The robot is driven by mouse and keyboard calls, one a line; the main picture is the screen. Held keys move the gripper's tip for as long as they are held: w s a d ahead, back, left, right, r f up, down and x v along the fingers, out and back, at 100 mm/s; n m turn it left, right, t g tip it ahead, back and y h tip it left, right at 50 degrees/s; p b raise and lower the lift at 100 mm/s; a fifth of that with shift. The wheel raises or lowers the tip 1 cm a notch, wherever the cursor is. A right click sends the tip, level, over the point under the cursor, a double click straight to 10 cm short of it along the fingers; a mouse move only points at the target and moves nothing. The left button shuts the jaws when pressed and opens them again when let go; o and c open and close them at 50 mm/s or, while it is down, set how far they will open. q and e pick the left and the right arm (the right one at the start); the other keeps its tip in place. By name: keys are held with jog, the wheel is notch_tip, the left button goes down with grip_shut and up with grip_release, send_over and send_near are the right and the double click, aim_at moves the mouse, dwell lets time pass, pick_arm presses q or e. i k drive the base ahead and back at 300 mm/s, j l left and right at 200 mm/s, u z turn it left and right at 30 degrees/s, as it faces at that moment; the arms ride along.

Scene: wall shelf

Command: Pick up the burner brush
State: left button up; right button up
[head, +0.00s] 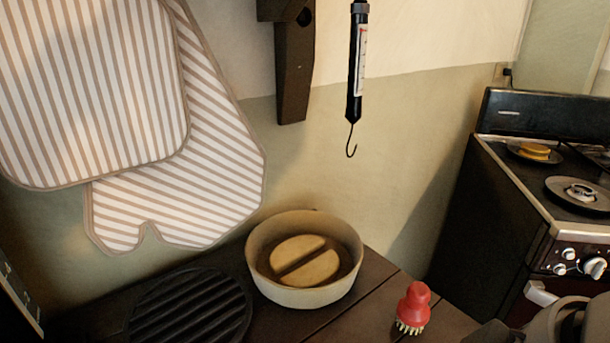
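The burner brush is most likely the small red brush (413,304) in the head view. It stands upright near the right end of the dark wooden shelf, with a rounded red knob on top and pale bristles pointing down. A grey and dark shape, likely part of my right arm and gripper (492,333), shows at the bottom right edge, right of the brush and apart from it. It is cut off, and its fingertips cannot be made out. My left gripper is not in view.
A beige round pot (304,296) with a split round lid inside stands left of the brush. A dark ribbed disc (190,306) lies further left. A hanging scale (355,75) with a hook and striped mitts (180,195) hang above. A stove (545,175) stands at right.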

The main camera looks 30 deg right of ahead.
aim_at(413, 311)
jog(key=z, duration=1.55)
